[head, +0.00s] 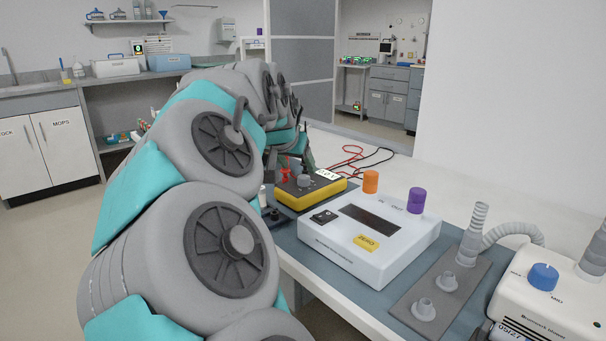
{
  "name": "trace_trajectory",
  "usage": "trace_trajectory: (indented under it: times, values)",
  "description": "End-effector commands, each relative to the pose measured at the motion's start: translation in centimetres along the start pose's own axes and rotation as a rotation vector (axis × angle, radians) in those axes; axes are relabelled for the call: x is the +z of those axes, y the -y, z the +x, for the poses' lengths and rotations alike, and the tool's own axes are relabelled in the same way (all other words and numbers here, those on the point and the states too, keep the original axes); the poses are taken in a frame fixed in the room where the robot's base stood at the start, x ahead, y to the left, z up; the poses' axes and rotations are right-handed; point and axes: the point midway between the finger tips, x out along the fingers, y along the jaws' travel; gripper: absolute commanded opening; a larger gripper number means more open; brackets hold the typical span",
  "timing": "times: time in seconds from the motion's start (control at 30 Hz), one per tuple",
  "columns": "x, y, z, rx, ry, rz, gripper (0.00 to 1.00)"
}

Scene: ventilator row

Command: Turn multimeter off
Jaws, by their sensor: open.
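The multimeter (318,192) is a yellow-edged box with a dark face, lying on the bench left of the white device. Its grey dial (304,181) sits on top, and its pale display (327,174) shows dark characters too small to read surely. Red lead plugs (286,173) stand at its left part. My arm fills the left and middle of the head view. My gripper (297,155) is at its far end, just behind and above the multimeter, small and partly hidden by my arm. It is open, with nothing seen in it. I cannot tell whether it touches the dial.
Red and black cables (352,155) lie behind the multimeter. A white device (365,250) with orange (370,182) and purple (416,200) cylinders stands right of it. A grey plate with fittings (440,290) and a white blower (545,305) are further right. The bench behind is mostly clear.

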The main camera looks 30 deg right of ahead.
Motion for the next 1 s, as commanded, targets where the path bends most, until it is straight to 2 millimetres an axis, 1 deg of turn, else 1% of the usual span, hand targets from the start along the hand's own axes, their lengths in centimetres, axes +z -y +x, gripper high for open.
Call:
trace_trajectory:
  times: [0.3, 0.4, 0.53, 0.73, 0.77, 1.0]
  values:
    - [0.0, -0.1, 4.7, 0.003, 0.002, -0.002, 0.68]
    - [0.1, -0.1, 5.9, 0.002, 0.003, -0.002, 0.68]
    - [0.1, 0.0, 6.7, 0.002, 0.003, -0.003, 0.68]
    - [0.1, 0.0, 6.7, 0.001, 0.001, -0.003, 0.68]
    - [0.1, 0.0, 6.7, 0.001, 0.001, -0.003, 0.66]
    - [0.1, 0.0, 6.7, 0.001, 0.000, -0.003, 0.39]
